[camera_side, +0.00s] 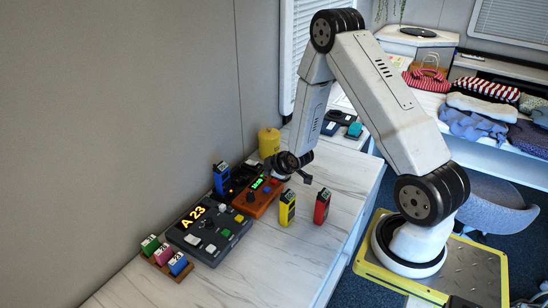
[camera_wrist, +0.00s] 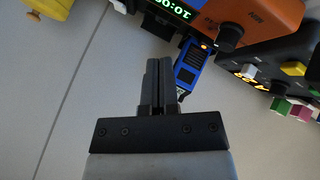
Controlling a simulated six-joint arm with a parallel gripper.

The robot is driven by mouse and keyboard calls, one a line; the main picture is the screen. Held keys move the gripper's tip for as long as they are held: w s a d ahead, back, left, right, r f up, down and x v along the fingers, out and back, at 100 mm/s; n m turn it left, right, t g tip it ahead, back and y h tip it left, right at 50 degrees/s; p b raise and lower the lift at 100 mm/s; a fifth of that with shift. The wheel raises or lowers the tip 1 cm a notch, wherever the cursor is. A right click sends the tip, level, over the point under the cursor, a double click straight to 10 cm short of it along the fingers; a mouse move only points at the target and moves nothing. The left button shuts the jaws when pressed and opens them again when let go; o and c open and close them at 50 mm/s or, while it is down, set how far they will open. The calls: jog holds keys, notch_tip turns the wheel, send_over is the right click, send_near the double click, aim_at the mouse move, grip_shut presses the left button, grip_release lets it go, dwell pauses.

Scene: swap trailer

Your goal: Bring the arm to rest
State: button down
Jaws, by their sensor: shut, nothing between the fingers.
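My gripper (camera_wrist: 160,88) is shut and empty in the wrist view, its fingers pressed together over the pale counter. In the side view my gripper (camera_side: 306,178) hangs above the marble counter (camera_side: 250,262), close to the orange device (camera_side: 258,199) with a green display. In the wrist view the fingertips appear beside a blue device (camera_wrist: 190,68) and below the orange device (camera_wrist: 265,18). I cannot tell the exact height above the counter.
A yellow device (camera_side: 287,208) and a red one (camera_side: 321,206) stand upright near my gripper. A dark console (camera_side: 208,232) reads "A 23". Small coloured blocks sit in a rack (camera_side: 167,266) at left. A yellow canister (camera_side: 268,142) stands behind. The counter's front is clear.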

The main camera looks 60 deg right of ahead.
jog(key=shift+r, duration=0.1)
dwell(0.4)
jog(key=s+a+r+m+g+y, duration=0.1)
jog(key=s+a+r+m+g, duration=0.1)
jog(key=s+a+r, duration=0.5)
jog(key=s+a+r+m+g+y, duration=0.1)
jog(key=s+a+r+m+g, duration=0.2)
jog(key=s+a+r, duration=0.4)
jog(key=shift+s+a+g+y, duration=0.2)
jog(key=shift+a+g+y, duration=0.3)
jog(key=shift+a, duration=2.35)
